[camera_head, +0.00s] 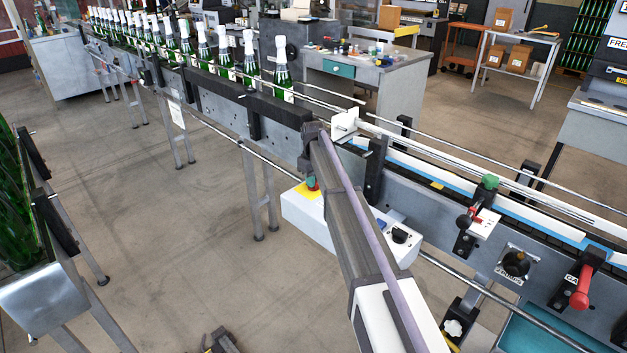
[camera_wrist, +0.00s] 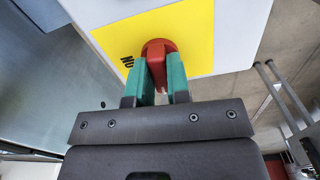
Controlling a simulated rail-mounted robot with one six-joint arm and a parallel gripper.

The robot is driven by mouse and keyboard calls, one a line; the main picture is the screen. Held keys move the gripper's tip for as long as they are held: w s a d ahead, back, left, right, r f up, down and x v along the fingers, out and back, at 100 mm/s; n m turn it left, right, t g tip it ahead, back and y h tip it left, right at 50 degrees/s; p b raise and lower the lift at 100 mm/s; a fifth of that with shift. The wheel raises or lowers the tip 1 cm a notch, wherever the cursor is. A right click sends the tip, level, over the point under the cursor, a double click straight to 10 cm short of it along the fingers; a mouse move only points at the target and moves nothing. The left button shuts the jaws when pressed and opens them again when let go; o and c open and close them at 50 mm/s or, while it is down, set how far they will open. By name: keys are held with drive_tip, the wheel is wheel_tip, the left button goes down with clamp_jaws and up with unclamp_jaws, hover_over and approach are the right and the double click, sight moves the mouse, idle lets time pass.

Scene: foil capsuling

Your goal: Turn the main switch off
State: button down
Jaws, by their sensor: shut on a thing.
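The main switch is a red knob (camera_wrist: 158,60) on a yellow plate (camera_wrist: 185,35) with "ON" lettering beside it in the wrist view. My gripper (camera_wrist: 161,78) has its two green fingers shut on the red knob, one on each side. In the head view the yellow plate (camera_head: 303,192) sits at the left part of a white control box (camera_head: 318,220) on the conveyor's front.
A black knob (camera_head: 400,236) is on the box's right part. The conveyor (camera_head: 230,108) carries a row of green bottles (camera_head: 204,48). A red-handled lever (camera_head: 580,288) and a round black knob (camera_head: 516,262) are at the right.

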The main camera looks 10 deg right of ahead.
drive_tip(key=shift+n, duration=0.5)
drive_tip(key=c, duration=1.1)
unclamp_jaws()
wheel_tip(320, 180, up, 11)
drive_tip(key=p, duration=1)
drive_tip(key=shift+f+p, duration=0.1)
drive_tip(key=shift+p, duration=0.3)
